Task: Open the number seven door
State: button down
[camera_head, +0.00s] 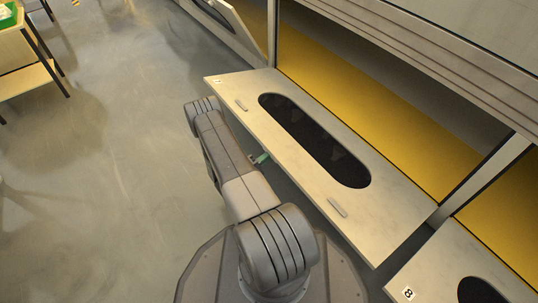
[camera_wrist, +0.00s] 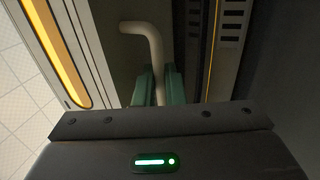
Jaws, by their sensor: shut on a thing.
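The pale door panel (camera_head: 220,88) stands swung out from its bay in the head view, with a long dark oval window (camera_head: 315,140). A small label (camera_head: 217,80) at its far corner is too small to read surely; it looks like a 7. The bay's yellow interior (camera_head: 370,110) shows behind it. My gripper (camera_head: 261,158) is at the door's near side, mostly hidden by my arm. In the wrist view its green fingers (camera_wrist: 159,86) are shut on a pale bent handle bar (camera_wrist: 154,42). The handle's lower end is hidden.
Another pale door (camera_head: 440,265), labelled 8 (camera_head: 408,293), is at the lower right, also out from its bay. A frame post (camera_head: 485,180) stands between the bays. A table with a green box (camera_head: 10,15) is at the upper left. The grey floor (camera_head: 130,150) between is clear.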

jog(key=shift+d, duration=0.15)
jog(key=c, duration=1.5)
grip_release()
jog(key=shift+d+f, duration=0.1)
jog(key=shift+d, duration=0.05)
jog(key=p+v, duration=0.2)
jog(key=v, duration=1.2)
jog(key=shift+w, duration=0.15)
jog(key=b+x, duration=0.1)
jog(key=x, duration=0.5)
jog(key=b+x, duration=0.1)
jog(key=x, duration=0.6)
jog(key=shift+w+d+r, duration=0.15)
jog(key=shift+r, duration=0.15)
